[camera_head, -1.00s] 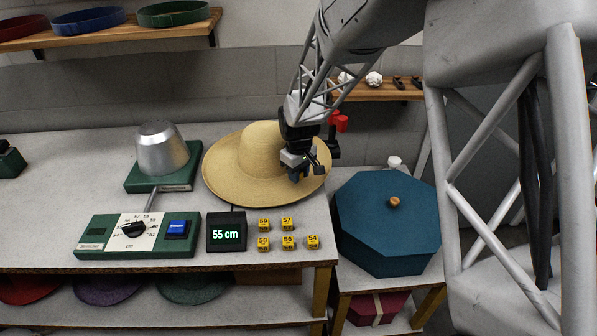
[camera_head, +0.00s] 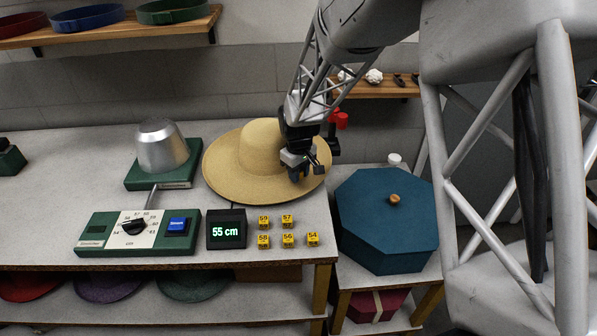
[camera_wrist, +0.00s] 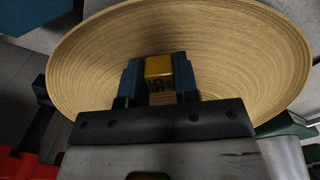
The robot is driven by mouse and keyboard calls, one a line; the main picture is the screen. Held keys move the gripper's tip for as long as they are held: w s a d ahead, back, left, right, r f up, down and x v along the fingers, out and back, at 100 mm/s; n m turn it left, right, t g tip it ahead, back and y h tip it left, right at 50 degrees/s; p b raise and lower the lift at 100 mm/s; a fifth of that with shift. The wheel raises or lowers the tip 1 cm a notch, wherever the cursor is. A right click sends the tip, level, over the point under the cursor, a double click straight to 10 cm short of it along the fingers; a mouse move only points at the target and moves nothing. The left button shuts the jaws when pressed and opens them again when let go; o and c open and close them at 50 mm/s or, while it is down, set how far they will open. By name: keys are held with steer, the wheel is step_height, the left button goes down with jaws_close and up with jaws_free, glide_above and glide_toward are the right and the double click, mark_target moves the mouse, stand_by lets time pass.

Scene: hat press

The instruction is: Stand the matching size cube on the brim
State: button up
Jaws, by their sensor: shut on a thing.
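A straw-coloured hat (camera_head: 228,178) with a wide brim lies on the worktable, crown up. My gripper (camera_head: 298,176) is over the right side of its brim, close beside the crown. In the wrist view my gripper (camera_wrist: 160,82) has its blue fingers shut on a yellow size cube (camera_wrist: 158,67). The dark figures on the cube seem to read 55. The brim (camera_wrist: 230,50) fills the view behind it; I cannot tell whether the cube touches it. The display (camera_head: 226,230) reads 55 cm. Several other yellow cubes (camera_head: 287,240), marked 54 and 56 to 59, stand right of the display.
A metal hat block (camera_head: 162,147) on a green base stands left of the hat. A green dial panel (camera_head: 137,234) with a blue button lies in front. A blue octagonal box (camera_head: 385,222) stands right of the table on a lower surface. Shelves hang behind.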

steer(key=shift+f, duration=0.5)
stand_by(0.3)
steer(key=o, duration=1)
steer(key=shift+c, duration=0.2)
steer(key=shift+r, duration=3.9)
steer(key=shift+r, duration=0.1)
